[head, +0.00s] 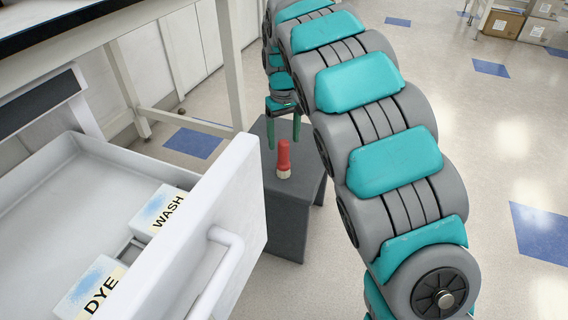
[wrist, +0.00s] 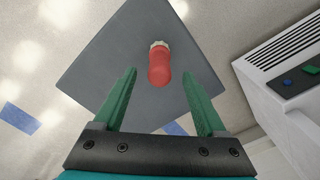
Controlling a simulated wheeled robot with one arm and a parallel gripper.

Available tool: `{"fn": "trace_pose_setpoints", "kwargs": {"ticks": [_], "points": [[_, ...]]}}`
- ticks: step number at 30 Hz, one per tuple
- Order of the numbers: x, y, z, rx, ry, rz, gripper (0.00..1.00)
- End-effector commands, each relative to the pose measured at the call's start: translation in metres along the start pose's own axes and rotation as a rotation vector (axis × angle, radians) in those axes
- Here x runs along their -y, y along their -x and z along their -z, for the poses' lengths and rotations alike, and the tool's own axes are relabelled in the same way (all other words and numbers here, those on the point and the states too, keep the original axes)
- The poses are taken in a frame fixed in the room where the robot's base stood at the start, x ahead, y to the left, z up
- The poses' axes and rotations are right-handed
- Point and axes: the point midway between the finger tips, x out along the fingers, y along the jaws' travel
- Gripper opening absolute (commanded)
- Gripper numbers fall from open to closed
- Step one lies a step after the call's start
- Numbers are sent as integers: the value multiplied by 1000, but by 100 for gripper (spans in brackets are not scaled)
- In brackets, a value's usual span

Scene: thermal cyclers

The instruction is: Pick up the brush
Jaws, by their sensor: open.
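The brush (head: 284,159) has a red handle and a pale bristle end. In the wrist view the brush (wrist: 159,65) shows near the middle of the grey top (wrist: 95,60), a little ahead of the fingertips. My gripper (head: 283,120) is open with green fingers and hangs above and beside the brush. In the wrist view my gripper (wrist: 158,85) has its fingers apart, with the brush lying roughly between their lines. No contact shows.
An open white drawer (head: 30,210) with a handle (head: 222,270) holds boxes marked WASH (head: 160,210) and DYE (head: 92,290), left of the stand. A white machine with vents (wrist: 290,75) is at right in the wrist view. Open floor (head: 480,130) lies at right.

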Motion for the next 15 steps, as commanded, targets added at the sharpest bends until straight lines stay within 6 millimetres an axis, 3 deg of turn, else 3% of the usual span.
{"fn": "trace_pose_setpoints", "kwargs": {"ticks": [7,15], "points": [[0,-35,2,2,0,0,74],[0,-40,2,1,0,0,74]]}}
